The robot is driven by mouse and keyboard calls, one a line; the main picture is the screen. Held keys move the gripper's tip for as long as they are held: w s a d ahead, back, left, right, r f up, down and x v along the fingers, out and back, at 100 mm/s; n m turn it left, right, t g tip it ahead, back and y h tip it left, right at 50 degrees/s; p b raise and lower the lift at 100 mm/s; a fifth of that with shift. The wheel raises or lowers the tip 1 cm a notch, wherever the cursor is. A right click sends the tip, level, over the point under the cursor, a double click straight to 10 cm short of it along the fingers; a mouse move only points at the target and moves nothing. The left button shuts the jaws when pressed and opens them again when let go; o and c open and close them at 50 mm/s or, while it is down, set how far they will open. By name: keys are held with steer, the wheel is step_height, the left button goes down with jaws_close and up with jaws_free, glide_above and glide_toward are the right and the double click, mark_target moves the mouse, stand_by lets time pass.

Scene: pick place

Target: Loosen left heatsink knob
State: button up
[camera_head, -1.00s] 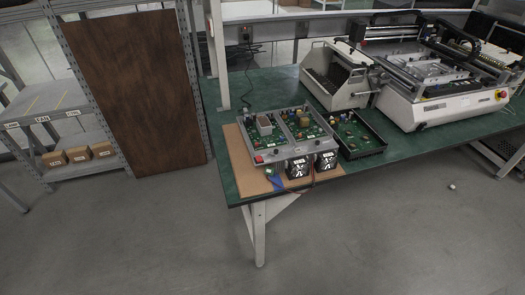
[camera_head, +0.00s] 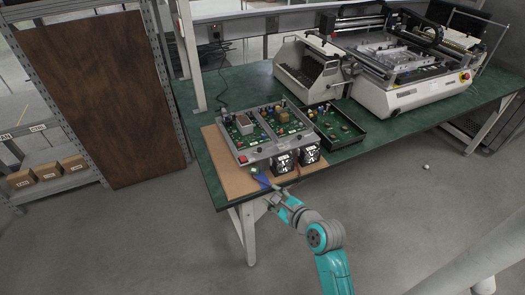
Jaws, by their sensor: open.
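A grey test fixture (camera_head: 245,157) with green circuit boards lies on a brown mat (camera_head: 231,182) at the bench's front left corner. Two black-and-white heatsink or fan units stand at its front edge, the left unit (camera_head: 284,165) and the right unit (camera_head: 309,155). A knob on the left unit is too small to make out. My gripper (camera_head: 268,189) is open at the bench's front edge, just left of and below the left unit, apart from it. Its fingers are small and hard to separate from a blue item (camera_head: 262,181) on the mat.
A black tray (camera_head: 336,126) with a circuit board sits right of the fixture on the green bench (camera_head: 382,130). A grey feeder box (camera_head: 311,66) and a large white machine (camera_head: 408,88) stand behind. A shelf post (camera_head: 190,55) rises at left.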

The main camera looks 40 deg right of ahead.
mark_target(260, 149)
steer(key=w+d+r+m, duration=0.6)
steer(key=d+r, duration=0.1)
steer(key=d, duration=0.1)
steer(key=shift+y, duration=0.4)
steer(key=x, duration=1)
steer(key=shift+w+d+r, duration=0.1)
steer(key=shift+d, duration=0.05)
jaws_close()
